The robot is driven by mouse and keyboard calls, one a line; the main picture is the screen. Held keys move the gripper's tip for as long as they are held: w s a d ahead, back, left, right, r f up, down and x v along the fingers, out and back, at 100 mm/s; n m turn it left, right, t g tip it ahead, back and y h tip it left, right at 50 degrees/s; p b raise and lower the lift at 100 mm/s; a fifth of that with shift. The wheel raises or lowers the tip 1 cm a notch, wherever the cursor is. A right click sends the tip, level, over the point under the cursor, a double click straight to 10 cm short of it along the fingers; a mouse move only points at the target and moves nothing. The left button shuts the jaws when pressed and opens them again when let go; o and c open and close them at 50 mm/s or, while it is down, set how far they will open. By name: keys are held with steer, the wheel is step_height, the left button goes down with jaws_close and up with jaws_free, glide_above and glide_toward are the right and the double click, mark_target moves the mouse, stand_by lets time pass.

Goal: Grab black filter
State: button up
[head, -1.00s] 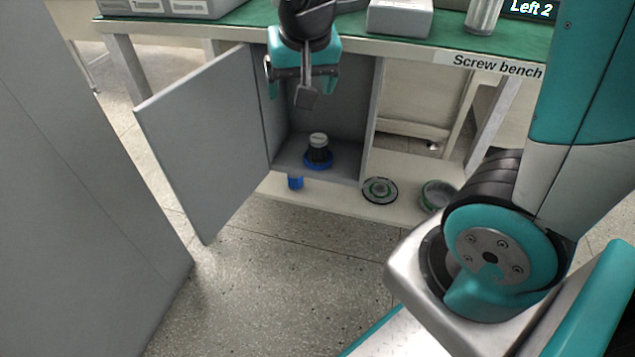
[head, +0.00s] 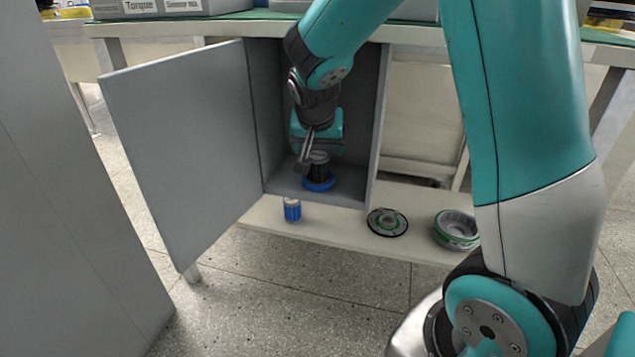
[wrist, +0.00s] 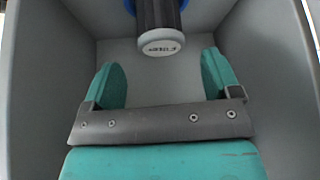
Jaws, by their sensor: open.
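The black filter (head: 319,170) stands upright in the open grey cabinet, with a pale cap on top and a blue ring (head: 318,185) around its base. In the wrist view the black filter (wrist: 159,14) is at the top centre, its printed cap facing the camera. My gripper (head: 318,140) is inside the cabinet, close to the filter and partly covering it in the head view. In the wrist view my gripper (wrist: 163,75) is open, its teal fingers wide apart. The filter appears just past the fingertips, roughly centred, and I see no contact.
The cabinet door (head: 185,150) stands open at the left. The cabinet's side walls stand close on both sides of my gripper. A small blue cylinder (head: 292,211), a round green-rimmed disc (head: 388,222) and a green-banded ring (head: 456,230) sit on the lower shelf.

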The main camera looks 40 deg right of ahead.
mark_target(318, 155)
steer(key=b+x, duration=0.3)
steer(key=x, duration=0.3)
steer(key=shift+w+f+b, duration=0.1)
steer(key=shift+f+b, duration=0.3)
steer(key=shift+f, duration=0.05)
steer(key=shift+r, duration=0.1)
steer(key=c, duration=1.1)
